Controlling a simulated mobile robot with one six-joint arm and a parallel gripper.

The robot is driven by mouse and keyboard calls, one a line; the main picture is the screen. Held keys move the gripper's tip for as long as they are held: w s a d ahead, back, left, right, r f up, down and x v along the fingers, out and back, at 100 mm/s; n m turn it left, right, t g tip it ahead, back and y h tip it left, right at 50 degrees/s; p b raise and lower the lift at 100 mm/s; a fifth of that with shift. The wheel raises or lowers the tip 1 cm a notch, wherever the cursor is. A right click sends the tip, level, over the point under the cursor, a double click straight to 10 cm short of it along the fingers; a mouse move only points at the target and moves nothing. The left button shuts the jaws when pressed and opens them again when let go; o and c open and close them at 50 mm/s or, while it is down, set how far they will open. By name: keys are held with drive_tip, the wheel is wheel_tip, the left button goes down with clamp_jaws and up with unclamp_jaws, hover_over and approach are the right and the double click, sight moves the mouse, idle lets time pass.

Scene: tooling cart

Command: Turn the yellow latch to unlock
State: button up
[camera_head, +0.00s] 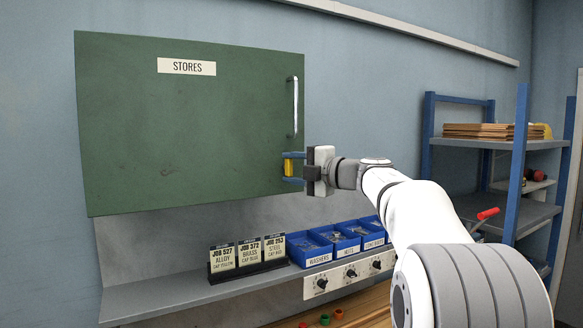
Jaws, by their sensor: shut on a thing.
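The yellow latch (288,167) is on the lower right part of the green cabinet door (180,125), below the silver bar handle. My gripper (291,168) reaches in from the right with its two blue fingers above and below the latch. The fingers are shut on the latch. The door looks closed. Part of the latch is hidden by the fingers, and its exact turn angle is hard to tell.
The silver handle (294,106) stands above my gripper. Below is a shelf with job cards (248,255), blue bins (308,249) and a panel of knobs (349,274). A blue-framed rack (518,165) stands at the right. The space before the door's left part is clear.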

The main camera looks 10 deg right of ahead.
idle(0.3)
drive_tip(key=o, duration=1)
drive_tip(key=b+v, duration=0.2)
drive_tip(key=v, duration=0.6)
drive_tip(key=shift+w, duration=0.1)
